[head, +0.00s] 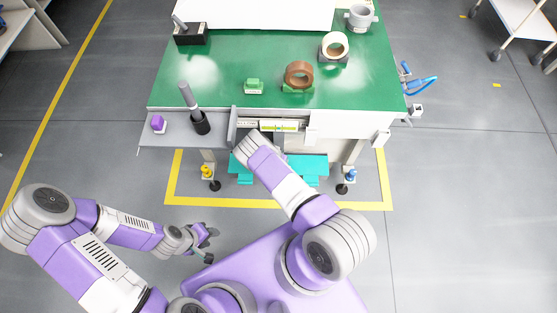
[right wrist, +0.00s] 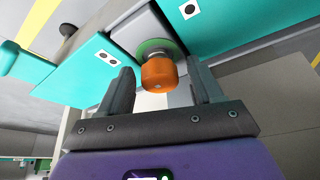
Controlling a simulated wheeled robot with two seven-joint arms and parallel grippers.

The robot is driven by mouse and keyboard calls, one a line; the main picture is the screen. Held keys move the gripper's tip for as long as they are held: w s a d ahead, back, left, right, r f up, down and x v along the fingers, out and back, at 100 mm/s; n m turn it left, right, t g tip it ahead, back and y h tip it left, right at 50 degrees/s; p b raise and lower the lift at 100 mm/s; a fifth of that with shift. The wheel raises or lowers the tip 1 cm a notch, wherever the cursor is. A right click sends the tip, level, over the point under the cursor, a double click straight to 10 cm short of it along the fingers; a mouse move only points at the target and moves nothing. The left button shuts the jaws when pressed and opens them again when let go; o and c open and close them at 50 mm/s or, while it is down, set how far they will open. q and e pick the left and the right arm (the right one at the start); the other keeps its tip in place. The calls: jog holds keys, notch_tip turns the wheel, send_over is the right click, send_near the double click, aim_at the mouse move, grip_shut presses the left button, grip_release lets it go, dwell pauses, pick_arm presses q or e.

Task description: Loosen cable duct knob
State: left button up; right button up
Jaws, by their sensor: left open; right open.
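An orange knob (right wrist: 159,76) with a metal collar and a green ring (right wrist: 154,47) shows in the right wrist view, fixed to a grey part between teal panels. My right gripper (right wrist: 162,82) is open, with one finger on each side of the knob. I cannot tell whether either finger touches it. In the head view my right arm reaches to the table's front edge, and its gripper and the knob are hidden there. My left gripper (head: 207,236) is open and empty, low at the left, away from the table.
The green table (head: 220,85) carries a brown tape roll (head: 298,73), a cream roll (head: 335,45) and a grey mug-like part (head: 360,17). A grey side shelf (head: 175,130) holds a dark holder with a grey handle. Teal panels (right wrist: 95,55) surround the knob. Floor at left is clear.

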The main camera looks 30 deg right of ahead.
jog(key=c, duration=1.1)
jog(key=shift+o, duration=0.2)
jog(key=shift+n, duration=0.4)
